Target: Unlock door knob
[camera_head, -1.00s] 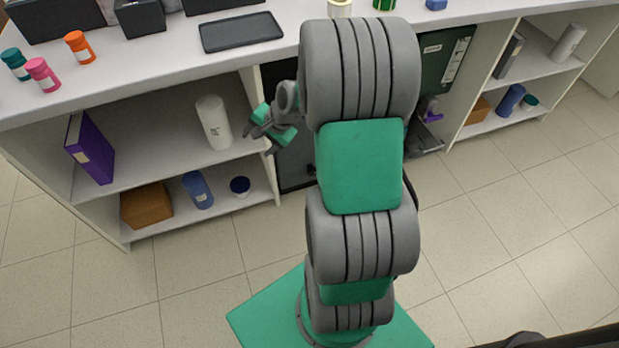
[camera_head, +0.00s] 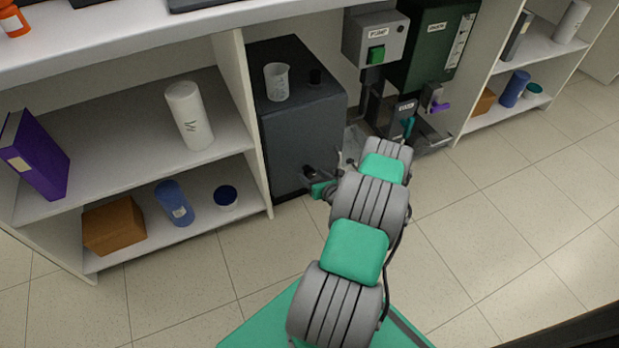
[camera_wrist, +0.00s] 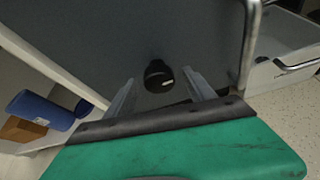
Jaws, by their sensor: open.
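The door knob (camera_wrist: 158,75) is a small round black knob with a pale mark on the dark grey door (camera_wrist: 185,30). In the wrist view it lies between and just beyond the two fingertips of my open gripper (camera_wrist: 159,78). I cannot tell whether either finger touches it. In the head view my gripper (camera_head: 309,178) is low at the front of the dark grey cabinet (camera_head: 300,130), and the knob cannot be made out clearly there.
A metal bar handle (camera_wrist: 249,45) stands right of the knob. A beaker (camera_head: 277,82) sits on the cabinet. Shelves to the left hold a blue bottle (camera_head: 174,203) and an orange-brown box (camera_head: 113,228). A grey switch box (camera_head: 375,40) and a green unit (camera_head: 430,45) are at right. Floor in front is clear.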

